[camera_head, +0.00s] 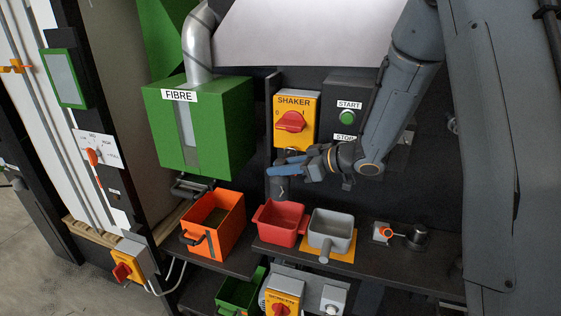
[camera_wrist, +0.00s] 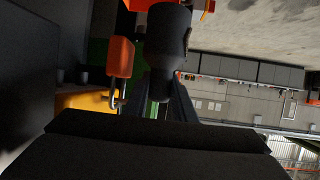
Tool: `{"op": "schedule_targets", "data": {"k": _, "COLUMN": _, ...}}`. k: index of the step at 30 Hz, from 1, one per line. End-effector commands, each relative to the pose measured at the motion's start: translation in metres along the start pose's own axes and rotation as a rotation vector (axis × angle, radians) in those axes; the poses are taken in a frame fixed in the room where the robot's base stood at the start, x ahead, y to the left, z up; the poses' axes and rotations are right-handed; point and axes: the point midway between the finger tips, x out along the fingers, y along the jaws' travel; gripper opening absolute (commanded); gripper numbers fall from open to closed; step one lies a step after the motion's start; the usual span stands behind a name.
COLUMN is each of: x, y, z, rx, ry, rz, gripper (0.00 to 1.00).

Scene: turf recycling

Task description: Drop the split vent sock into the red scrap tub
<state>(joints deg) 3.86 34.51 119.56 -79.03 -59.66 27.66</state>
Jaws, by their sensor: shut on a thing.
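The red scrap tub (camera_head: 270,228) stands on the dark shelf, between an orange bin and a grey tub. My gripper (camera_head: 290,171) is in front of the dark panel, above and behind the red tub. It is shut on a dark grey, tube-like piece, the vent sock (camera_head: 279,187), which hangs below the blue fingers above the tub's back edge. In the wrist view the dark sock (camera_wrist: 168,45) fills the upper middle, between the fingers. The split in it cannot be made out. The inside of the red tub looks empty from here.
A grey tub (camera_head: 331,230) on a yellow mat stands right of the red tub. The orange bin (camera_head: 215,228) is to the left, below the green FIBRE box (camera_head: 215,130). The yellow SHAKER switch (camera_head: 296,118) and green START button (camera_head: 347,117) are close above my gripper.

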Motion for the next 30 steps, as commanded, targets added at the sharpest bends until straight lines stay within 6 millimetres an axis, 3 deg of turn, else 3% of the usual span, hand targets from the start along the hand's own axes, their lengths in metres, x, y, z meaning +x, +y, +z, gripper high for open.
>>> {"op": "schedule_targets", "data": {"k": 11, "x": -0.003, "y": 0.001, "z": 0.002, "rx": 0.001, "ry": -0.002, "rz": 0.003, "gripper": 0.0}}
{"op": "schedule_targets", "data": {"k": 30, "x": 0.024, "y": 0.0, "z": 0.062, "rx": 0.001, "ry": -0.003, "rz": 0.0, "gripper": 0.0}}
